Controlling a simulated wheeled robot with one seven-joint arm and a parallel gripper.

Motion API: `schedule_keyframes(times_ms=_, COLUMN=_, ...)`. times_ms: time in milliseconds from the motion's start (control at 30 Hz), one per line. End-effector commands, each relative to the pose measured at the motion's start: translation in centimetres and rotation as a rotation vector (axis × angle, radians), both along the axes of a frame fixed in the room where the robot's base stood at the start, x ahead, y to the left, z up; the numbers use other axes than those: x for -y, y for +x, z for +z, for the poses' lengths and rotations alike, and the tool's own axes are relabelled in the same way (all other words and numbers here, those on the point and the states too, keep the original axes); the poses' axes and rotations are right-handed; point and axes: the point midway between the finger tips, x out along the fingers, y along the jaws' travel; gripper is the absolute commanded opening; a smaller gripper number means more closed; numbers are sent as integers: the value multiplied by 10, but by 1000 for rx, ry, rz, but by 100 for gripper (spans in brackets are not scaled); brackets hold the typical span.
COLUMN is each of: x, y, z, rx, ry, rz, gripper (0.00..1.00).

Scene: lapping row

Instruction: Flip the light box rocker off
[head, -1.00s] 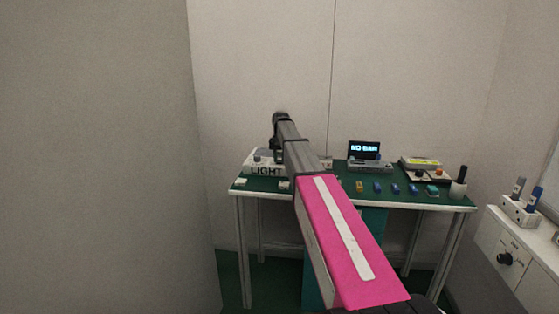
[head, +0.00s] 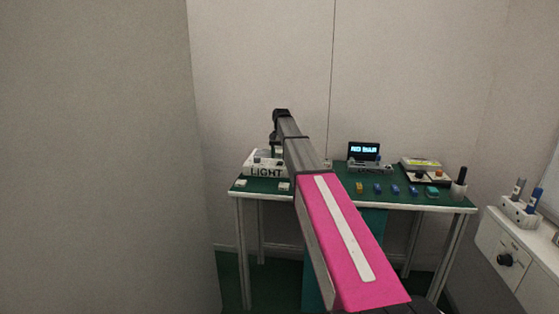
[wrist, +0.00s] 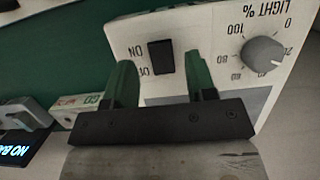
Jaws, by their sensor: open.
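The light box (head: 262,163) is a white case lettered LIGHT at the left end of the green-topped table. My arm reaches out to it and hides part of it in the head view. In the wrist view the light box panel (wrist: 208,62) shows upside down. Its black rocker (wrist: 161,57) has ON and another label, partly hidden, beside it. My gripper (wrist: 160,82) is open, with one green finger on each side of the rocker's near end. The jaws hold nothing. I cannot tell whether the fingers touch the panel, or which way the rocker is tipped.
A grey knob (wrist: 263,54) on a LIGHT % scale sits right of the rocker in the wrist view. A display unit (head: 365,152), several small blue pieces and a cup (head: 458,184) stand along the table (head: 340,199). A white cabinet (head: 510,250) is at the right.

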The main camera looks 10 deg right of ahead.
Motion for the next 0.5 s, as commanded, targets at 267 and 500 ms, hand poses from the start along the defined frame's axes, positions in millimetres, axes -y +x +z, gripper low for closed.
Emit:
schedule_keyframes(times_ms=267, x=4, y=15, z=53, rx=2, ry=0, rz=0, gripper=51)
schedule_keyframes(times_ms=500, x=6, y=20, z=78, rx=2, ry=0, rz=0, gripper=51)
